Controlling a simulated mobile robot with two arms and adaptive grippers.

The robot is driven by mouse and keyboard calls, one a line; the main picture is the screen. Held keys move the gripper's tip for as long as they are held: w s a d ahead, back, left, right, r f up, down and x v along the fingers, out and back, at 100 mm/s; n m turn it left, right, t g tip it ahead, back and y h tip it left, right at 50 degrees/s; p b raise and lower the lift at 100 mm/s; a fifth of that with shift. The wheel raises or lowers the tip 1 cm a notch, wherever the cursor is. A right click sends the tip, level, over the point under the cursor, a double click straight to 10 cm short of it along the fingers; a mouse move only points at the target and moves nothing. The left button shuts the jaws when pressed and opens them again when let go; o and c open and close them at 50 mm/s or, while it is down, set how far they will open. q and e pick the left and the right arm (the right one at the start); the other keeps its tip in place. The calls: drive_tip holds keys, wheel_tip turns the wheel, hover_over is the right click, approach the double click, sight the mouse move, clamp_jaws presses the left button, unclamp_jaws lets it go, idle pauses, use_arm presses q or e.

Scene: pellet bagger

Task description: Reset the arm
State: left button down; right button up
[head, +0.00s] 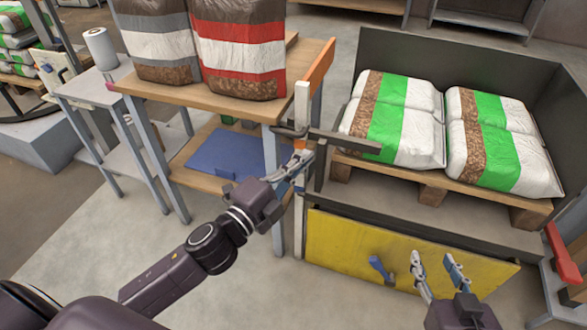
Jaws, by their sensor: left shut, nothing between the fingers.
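My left gripper (296,164) reaches in from the lower left and is shut with nothing held. Its fingertips appear close to the white post at the table's right corner and a dark bar (345,142); I cannot tell whether they touch. My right gripper (434,264) is at the lower right, in front of the yellow panel (340,244). Its two fingers are apart and nothing shows between them.
A wooden table (190,95) holds a grey-striped bag (160,45) and a red-striped bag (238,50). Green-striped bags (405,120) lie on a pallet (432,190) inside a dark-walled bay (430,60). A red handle (565,255) is at the right edge. Floor is clear at lower left.

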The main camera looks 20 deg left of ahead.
use_arm(q)
drive_tip(key=shift+v, duration=1.8)
use_arm(e)
drive_tip(key=shift+s+f, duration=0.1)
drive_tip(key=shift+f, duration=0.05)
